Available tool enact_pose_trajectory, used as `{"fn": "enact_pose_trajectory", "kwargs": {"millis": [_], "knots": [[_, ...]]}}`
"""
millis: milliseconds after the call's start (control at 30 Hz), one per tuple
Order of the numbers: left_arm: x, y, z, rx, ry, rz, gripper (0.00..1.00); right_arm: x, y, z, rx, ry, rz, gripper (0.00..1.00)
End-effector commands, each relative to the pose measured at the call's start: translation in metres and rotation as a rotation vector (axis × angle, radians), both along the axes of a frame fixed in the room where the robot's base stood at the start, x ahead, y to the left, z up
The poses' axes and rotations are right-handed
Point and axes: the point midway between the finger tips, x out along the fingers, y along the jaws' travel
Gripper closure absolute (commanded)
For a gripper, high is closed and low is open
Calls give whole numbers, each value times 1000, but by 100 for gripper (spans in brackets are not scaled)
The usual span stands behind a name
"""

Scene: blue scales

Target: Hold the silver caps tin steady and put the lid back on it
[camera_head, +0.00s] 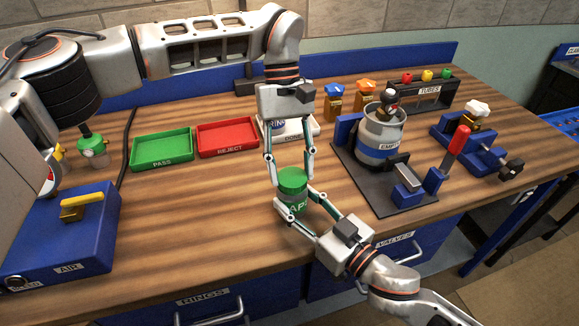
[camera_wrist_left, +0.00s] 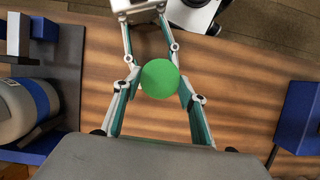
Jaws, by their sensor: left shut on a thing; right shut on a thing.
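The green round lid (camera_head: 292,178) is at the top of the caps tin (camera_head: 297,205), near the front edge of the bench. The tin's visible side is green with pale letters, and much of it is hidden by fingers. My left gripper (camera_head: 291,181) reaches down from above and is shut on the lid. My right gripper (camera_head: 297,200) comes in from the front right and is shut around the tin, which looks upright. In the left wrist view the lid (camera_wrist_left: 160,78) is a green disc between the left fingers and covers the tin. I cannot tell whether the lid is fully seated.
A green PASS tray (camera_head: 162,158) and a red REJECT tray (camera_head: 227,149) lie at the back left. A blue AIR box (camera_head: 75,232) stands at the left. A dark fixture plate (camera_head: 375,185) with a metal canister (camera_head: 381,140) is at the right. Bare wood surrounds the tin.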

Motion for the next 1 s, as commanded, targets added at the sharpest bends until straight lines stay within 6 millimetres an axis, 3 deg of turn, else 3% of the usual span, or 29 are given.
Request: {"fn": "enact_pose_trajectory", "kwargs": {"millis": [200, 567, 600, 667, 1000], "knots": [[0, -3, 1, -1, 2, -195, 70, 0, 0, 0, 0, 0, -1, 100], [-1, -3, 1, -4, 6, -227, 70, 0, 0, 0, 0, 0, -1, 100], [-1, -3, 1, -5, 5, -227, 54, 0, 0, 0, 0, 0, -1, 100], [-1, -2, 1, -5, 5, -227, 42, 1, 0, 0, 0, 0, -1, 100], [0, -2, 1, -4, 3, -225, 42, 0, 0, 0, 0, 0, -1, 100]]}}
